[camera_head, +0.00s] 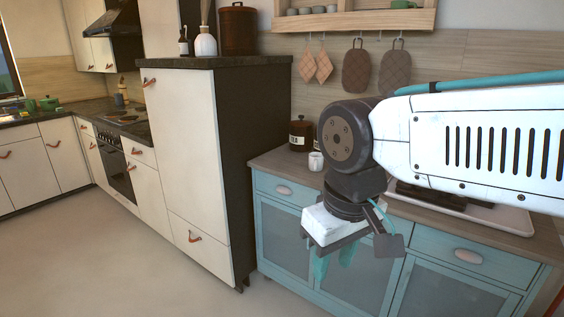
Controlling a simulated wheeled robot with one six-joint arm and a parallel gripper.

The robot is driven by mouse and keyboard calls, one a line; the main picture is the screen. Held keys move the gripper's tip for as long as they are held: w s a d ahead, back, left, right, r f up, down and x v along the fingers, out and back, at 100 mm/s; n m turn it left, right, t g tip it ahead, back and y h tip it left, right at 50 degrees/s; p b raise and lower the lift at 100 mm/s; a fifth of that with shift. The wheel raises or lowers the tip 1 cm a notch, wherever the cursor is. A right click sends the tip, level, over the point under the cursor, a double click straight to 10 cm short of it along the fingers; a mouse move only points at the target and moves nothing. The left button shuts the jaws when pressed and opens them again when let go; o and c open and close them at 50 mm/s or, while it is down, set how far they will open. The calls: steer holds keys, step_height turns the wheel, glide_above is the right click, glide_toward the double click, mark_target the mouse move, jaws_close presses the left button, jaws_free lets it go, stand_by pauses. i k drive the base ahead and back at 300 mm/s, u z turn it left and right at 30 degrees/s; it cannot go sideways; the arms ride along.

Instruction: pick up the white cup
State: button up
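A small white cup (316,161) stands upright on the wooden top of the blue cabinet, near its left end. My gripper (334,260) hangs pointing down in front of the cabinet, below and nearer to the camera than the cup. Its two teal fingers are apart, with nothing seen between them. My arm comes in from the right and hides the middle of the cabinet top.
A dark lidded jar (301,134) stands just behind the cup, with another partly hidden beside it. A pale tray (503,219) lies on the cabinet top at right, partly covered. A tall dark-sided unit (251,160) rises left of the cabinet. Open floor (90,265) lies at left.

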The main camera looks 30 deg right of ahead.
mark_target(315, 160)
steer(key=i, duration=0.65)
steer(key=z, duration=0.85)
steer(key=i, duration=0.65)
steer(key=z, duration=0.7)
